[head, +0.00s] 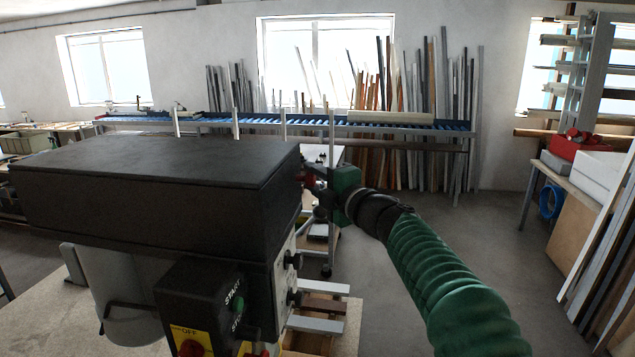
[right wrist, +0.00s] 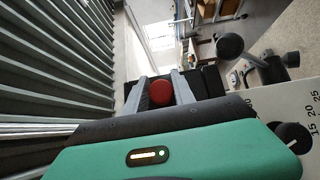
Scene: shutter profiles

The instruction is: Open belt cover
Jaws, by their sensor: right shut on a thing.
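The black belt cover (head: 150,185) sits closed on top of the machine head at the left of the head view. A round red knob (right wrist: 160,93) shows between the two grey fingers of my right gripper (head: 312,186) in the right wrist view. The right gripper is at the cover's right end and is shut on the red knob. In the head view the gripper partly hides the knob. My left gripper is not in view.
A switch box (head: 210,310) with a green START button and a yellow OFF plate is below the cover. Dark knobs (head: 292,262) stick out below my right gripper. A blue roller conveyor (head: 280,122) runs behind. Open floor lies to the right.

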